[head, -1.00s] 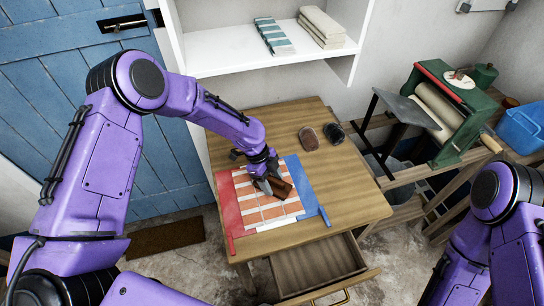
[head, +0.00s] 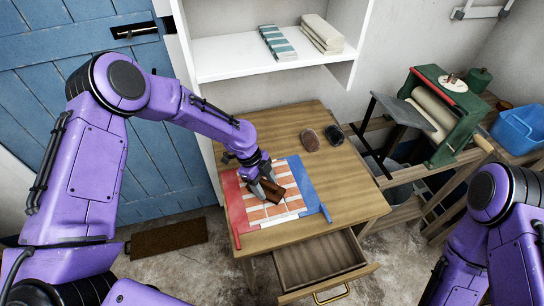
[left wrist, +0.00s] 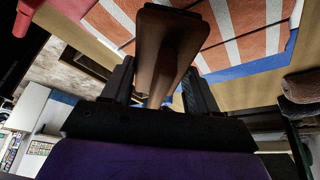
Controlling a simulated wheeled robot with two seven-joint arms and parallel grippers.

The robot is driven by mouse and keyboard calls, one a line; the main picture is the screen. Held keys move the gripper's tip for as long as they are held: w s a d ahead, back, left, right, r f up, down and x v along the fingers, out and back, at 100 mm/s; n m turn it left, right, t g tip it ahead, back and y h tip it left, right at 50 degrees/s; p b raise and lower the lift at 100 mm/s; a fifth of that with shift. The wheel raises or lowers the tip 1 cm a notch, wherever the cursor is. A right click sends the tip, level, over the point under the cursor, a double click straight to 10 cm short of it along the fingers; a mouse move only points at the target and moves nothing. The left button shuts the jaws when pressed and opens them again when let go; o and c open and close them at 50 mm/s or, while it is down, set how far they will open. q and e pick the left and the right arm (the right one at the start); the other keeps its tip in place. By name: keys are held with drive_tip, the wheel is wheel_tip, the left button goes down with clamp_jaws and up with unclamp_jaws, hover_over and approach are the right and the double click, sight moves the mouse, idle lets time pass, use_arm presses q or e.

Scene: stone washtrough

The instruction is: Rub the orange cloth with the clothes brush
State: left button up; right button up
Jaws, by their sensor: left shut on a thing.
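The orange cloth (head: 287,207), orange with white stripes, lies flat on the wooden table, with red at its left and blue at its right. It also shows at the top of the left wrist view (left wrist: 262,30). My left gripper (head: 268,190) is over the cloth, pointing down, shut on the brown wooden clothes brush (left wrist: 168,50). The gripper hides part of the brush and cloth. My right arm shows at the right edge, but its gripper is out of view.
A brown oval object (head: 310,139) and a black one (head: 335,134) lie at the table's back right. The drawer (head: 318,262) stands open at the front. A green mangle (head: 447,115) and a blue tub (head: 520,130) are at the right. A shelf (head: 235,58) is behind.

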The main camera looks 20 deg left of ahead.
use_arm(q)
drive_tip(key=shift+w+r+p, duration=0.15)
drive_tip(key=shift+r+p, duration=0.4)
drive_tip(key=shift+r, duration=0.4)
drive_tip(key=shift+r+p, duration=0.8)
drive_tip(key=shift+r, duration=0.7)
